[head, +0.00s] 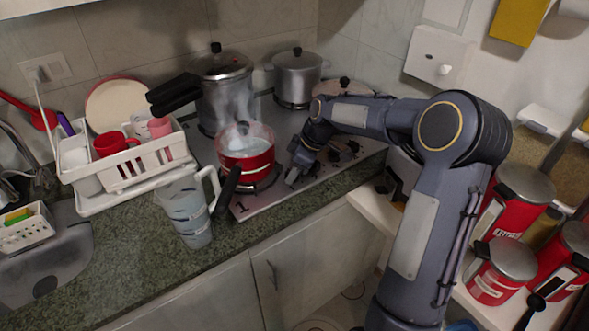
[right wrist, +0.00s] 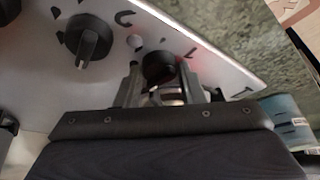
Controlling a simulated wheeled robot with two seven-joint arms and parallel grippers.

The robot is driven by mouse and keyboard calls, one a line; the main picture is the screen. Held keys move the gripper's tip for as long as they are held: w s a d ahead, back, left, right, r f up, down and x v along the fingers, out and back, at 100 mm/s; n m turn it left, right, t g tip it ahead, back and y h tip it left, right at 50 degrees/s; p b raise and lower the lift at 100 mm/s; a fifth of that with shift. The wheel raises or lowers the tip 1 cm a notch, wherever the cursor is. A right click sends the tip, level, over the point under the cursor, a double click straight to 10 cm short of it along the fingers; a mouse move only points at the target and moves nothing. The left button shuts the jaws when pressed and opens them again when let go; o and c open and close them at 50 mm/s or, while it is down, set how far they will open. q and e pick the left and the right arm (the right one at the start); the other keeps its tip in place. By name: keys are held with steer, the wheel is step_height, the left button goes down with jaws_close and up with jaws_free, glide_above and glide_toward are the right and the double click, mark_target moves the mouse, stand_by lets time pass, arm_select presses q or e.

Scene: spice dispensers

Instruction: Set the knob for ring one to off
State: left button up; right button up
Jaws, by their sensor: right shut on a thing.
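The hob (head: 262,205) is a pale panel set in the counter, with a "1" printed at its front left corner. Its row of black knobs runs along the right part, partly hidden by my right arm. My right gripper (head: 297,168) is low over the panel, beside the red pot. In the right wrist view, my right gripper (right wrist: 160,88) is shut around the black knob (right wrist: 158,66) nearest the corner marked "1". Red marks show beside this knob; its pointer is hidden. Another black knob (right wrist: 88,38) stands clear beside it. My left gripper is not in view.
A steaming red pot (head: 246,158) sits on the front ring, its black handle pointing forward. A clear jug (head: 187,212) stands to its left. A pressure cooker (head: 222,85) and a steel pot (head: 297,75) stand behind. A dish rack (head: 135,172) is at left.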

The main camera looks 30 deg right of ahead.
steer(key=shift+w+d+n, duration=0.1)
steer(key=shift+n, duration=0.4)
steer(key=o, duration=1)
steer(key=shift+g, duration=0.3)
steer(key=shift+r, duration=0.1)
steer(key=v, duration=0.7)
steer(key=shift+d+r, duration=0.15)
steer(key=shift+r, duration=0.15)
steer(key=shift+s, duration=0.2)
